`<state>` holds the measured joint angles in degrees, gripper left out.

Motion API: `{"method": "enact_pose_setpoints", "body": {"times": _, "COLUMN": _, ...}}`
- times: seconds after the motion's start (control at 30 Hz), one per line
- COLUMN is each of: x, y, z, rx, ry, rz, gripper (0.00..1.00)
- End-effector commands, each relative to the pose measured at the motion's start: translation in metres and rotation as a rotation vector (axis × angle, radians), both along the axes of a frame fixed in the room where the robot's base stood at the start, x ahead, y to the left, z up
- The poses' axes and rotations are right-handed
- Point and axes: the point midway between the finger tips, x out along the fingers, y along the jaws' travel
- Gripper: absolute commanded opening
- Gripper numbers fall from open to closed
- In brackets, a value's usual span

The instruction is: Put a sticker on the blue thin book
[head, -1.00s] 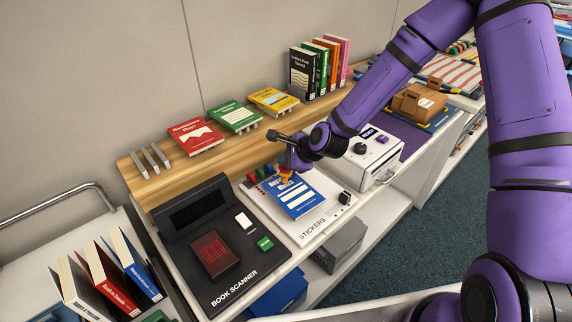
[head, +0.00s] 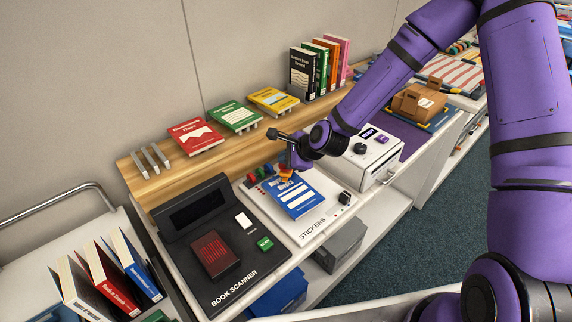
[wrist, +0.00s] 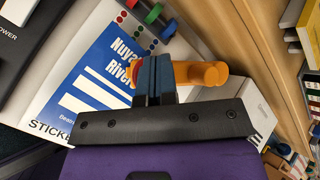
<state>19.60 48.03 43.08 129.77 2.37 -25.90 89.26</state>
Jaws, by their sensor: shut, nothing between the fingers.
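The blue thin book (head: 295,198) lies flat on the white sticker station (head: 316,229), cover up with white bands. In the wrist view the blue book (wrist: 92,75) lies to the left of my gripper. My gripper (head: 287,170) is over the book's far end. Its fingers (wrist: 153,75) are shut with nothing between them, right beside an orange handled part (wrist: 205,73). Whether the fingers touch that part or the book cannot be told. Red, green and blue knobs (wrist: 153,14) stand at the station's far edge. No sticker can be made out on the cover.
A black book scanner (head: 235,283) stands to the left, and a white device with a dial (head: 374,160) to the right. Red, green and yellow books (head: 235,117) rest on the wooden shelf behind. More books (head: 103,279) stand at lower left.

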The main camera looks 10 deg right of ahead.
Motion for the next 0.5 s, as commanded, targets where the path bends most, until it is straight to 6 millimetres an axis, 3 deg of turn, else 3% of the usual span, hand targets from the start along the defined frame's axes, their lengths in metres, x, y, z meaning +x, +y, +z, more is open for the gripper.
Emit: {"method": "enact_pose_setpoints", "body": {"times": 0.5, "x": -0.0003, "y": 0.0, "z": 0.0128, "rx": -0.001, "ry": -0.001, "rz": 0.001, "gripper": 0.0}}
